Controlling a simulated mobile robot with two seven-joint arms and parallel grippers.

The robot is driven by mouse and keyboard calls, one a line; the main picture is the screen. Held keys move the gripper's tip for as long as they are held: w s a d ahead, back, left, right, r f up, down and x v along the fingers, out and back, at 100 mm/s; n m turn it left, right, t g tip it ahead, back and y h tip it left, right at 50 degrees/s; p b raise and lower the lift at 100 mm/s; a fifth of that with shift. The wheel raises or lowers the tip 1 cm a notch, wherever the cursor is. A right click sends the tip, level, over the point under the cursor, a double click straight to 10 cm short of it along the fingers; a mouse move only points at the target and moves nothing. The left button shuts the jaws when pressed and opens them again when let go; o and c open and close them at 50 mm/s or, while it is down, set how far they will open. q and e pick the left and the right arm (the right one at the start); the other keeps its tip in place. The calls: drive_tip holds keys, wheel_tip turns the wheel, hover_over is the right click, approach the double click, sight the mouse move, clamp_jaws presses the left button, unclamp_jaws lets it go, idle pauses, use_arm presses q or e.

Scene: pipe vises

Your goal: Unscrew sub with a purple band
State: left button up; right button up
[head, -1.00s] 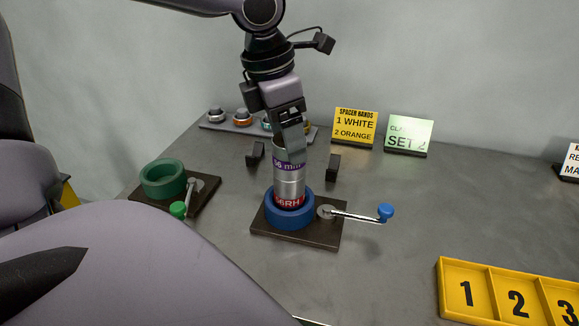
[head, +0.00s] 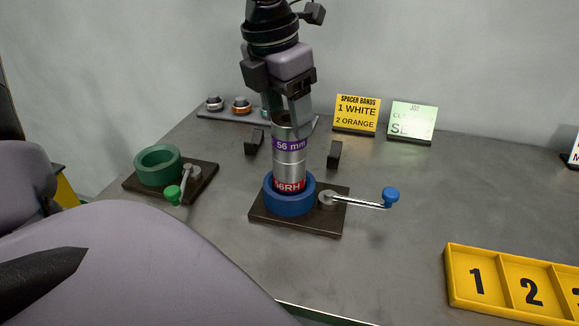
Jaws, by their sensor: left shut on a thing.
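The metal sub with a purple "56 mm" band (head: 291,146) stands upright above the blue vise (head: 289,199). Below it a red "56RH" label (head: 289,185) shows at the vise's rim. My left gripper (head: 299,108) comes from above and is shut on the sub's top end. One finger covers part of the rim, and the far finger is hidden. I cannot tell whether the sub's thread is still engaged. The blue vise sits on a dark plate with a blue-knobbed crank (head: 360,201) pointing right. My right gripper is not in view.
A green vise (head: 158,165) with a green-knobbed crank stands at left. A grey rack (head: 230,121) with ringed parts, a yellow sign (head: 357,113) and a green sign (head: 411,121) stand behind. A yellow numbered tray (head: 515,283) is at front right. Two dark blocks flank the sub.

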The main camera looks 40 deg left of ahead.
use_arm(q)
drive_tip(key=shift+n, duration=0.6)
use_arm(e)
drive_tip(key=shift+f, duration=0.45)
use_arm(q)
drive_tip(key=shift+f+n+b, duration=0.15)
drive_tip(key=shift+n+b, duration=0.15)
drive_tip(key=shift+b, duration=0.35)
drive_tip(key=shift+f+n+y+b, duration=0.1)
drive_tip(key=shift+n+y+b, duration=0.3)
drive_tip(key=shift+n+b, duration=0.65)
drive_tip(key=shift+d+n, duration=0.1)
drive_tip(key=shift+n, duration=0.45)
drive_tip(key=shift+r+n, duration=0.25)
drive_tip(key=shift+n, duration=0.25)
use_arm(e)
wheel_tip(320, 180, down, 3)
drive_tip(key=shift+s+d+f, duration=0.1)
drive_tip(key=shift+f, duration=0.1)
